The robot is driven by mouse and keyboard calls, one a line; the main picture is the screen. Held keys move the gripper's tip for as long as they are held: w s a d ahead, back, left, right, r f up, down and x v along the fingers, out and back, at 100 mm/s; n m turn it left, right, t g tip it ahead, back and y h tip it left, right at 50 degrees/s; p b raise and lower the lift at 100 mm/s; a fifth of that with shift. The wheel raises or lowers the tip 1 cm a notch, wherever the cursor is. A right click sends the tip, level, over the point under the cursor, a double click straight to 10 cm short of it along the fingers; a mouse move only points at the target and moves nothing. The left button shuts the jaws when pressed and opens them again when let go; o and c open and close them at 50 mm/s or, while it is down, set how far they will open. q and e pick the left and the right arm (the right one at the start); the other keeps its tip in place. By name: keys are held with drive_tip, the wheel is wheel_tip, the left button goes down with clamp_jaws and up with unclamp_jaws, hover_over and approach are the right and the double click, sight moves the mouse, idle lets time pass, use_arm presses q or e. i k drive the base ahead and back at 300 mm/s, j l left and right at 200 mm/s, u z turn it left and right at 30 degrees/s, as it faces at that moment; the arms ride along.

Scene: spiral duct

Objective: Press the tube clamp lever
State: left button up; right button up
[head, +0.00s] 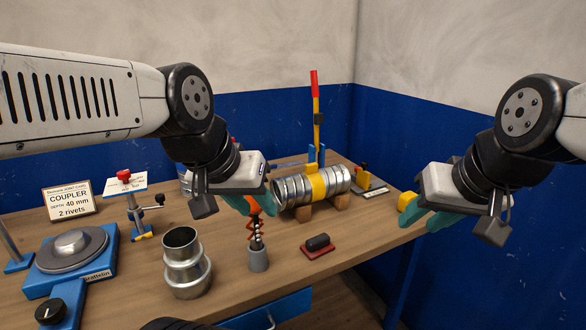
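The tube clamp lever (316,105) stands upright at the back of the bench, with a red tip, a yellow shaft and a blue base. In front of it a ribbed silver duct (293,190) lies on wooden blocks with a yellow band (317,186) around it. My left gripper (245,206) has teal fingers and hangs left of the duct, close to an orange-topped tool. My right gripper (426,218) is at the bench's right edge, well right of the lever, beside a yellow object (407,201). Neither gripper touches the lever. The finger gaps are not clear.
A silver coupler (186,264), a coil-bodied tool in a grey holder (258,258) and a black piece on a red pad (317,245) stand in front. A blue turntable (72,250) and a coupler sign (70,201) are left. Blue-and-white walls close the back.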

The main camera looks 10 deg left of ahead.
sight(317, 118)
drive_tip(key=i+l+u, duration=0.25)
drive_tip(key=l+u, duration=0.2)
drive_tip(key=l, duration=0.3)
drive_tip(key=l+u, duration=0.25)
drive_tip(key=l, duration=0.15)
drive_tip(key=i+l+u, duration=0.1)
drive_tip(key=i, duration=0.3)
